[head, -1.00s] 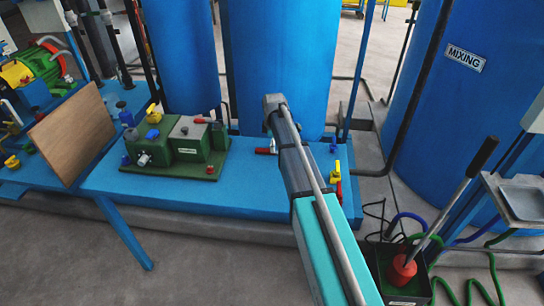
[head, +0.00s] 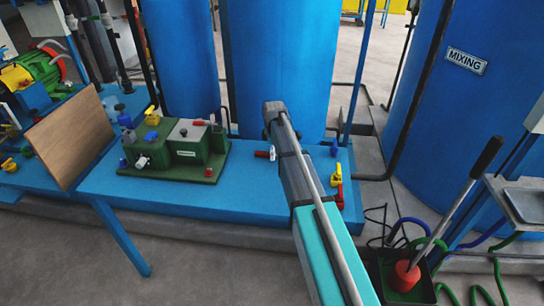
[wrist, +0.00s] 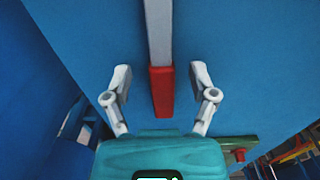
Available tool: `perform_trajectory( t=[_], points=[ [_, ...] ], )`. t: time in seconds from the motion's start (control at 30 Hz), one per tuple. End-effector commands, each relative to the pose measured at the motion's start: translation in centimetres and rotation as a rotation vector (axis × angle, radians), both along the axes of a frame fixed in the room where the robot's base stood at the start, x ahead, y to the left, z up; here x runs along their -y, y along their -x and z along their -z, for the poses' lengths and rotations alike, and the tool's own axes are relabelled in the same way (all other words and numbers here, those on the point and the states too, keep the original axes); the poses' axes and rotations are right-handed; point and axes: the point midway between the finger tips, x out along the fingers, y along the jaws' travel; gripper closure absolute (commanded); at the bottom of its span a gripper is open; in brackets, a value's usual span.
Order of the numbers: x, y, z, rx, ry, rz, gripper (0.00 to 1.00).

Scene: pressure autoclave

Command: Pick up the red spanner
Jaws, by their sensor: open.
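In the wrist view, the red spanner (wrist: 162,90) shows as a red handle with a pale grey shaft running up out of the frame. It lies in front of a blue surface. My gripper (wrist: 158,84) is open, with one finger on each side of the red handle. Gaps show between both fingers and the handle, and the gripper holds nothing. How far the handle is in depth from the fingertips I cannot tell. In the head view, my arm hides the fingers; a small red and pale piece (head: 263,154) beside the arm may be the spanner.
The blue platform (head: 245,204) carries a green unit (head: 187,155) and a leaning brown board (head: 70,138). Blue tanks (head: 282,60) stand behind. A yellow and red valve (head: 337,180) is right of my arm. A black bin (head: 405,285) with a long-handled tool stands at lower right.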

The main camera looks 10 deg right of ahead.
Motion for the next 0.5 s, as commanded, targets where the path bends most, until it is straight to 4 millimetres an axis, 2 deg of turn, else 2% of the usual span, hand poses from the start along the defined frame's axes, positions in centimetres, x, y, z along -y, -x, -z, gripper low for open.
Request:
perform_trajectory(
  t=[0.03, 0.07, 0.4, 0.43, 0.5],
  points=[
    [-0.01, 0.0, 0.0, 0.0, 0.0, 0.0, 0.28],
    [-0.01, 0.0, 0.0, 0.0, 0.0, 0.0, 0.33],
    [-0.02, -0.01, 0.0, 0.0, 0.0, 0.0, 0.96],
    [-0.02, -0.01, 0.0, 0.0, 0.0, 0.0, 1.0],
    [-0.03, -0.01, 0.0, 0.0, 0.0, 0.0, 1.0]
  ],
)
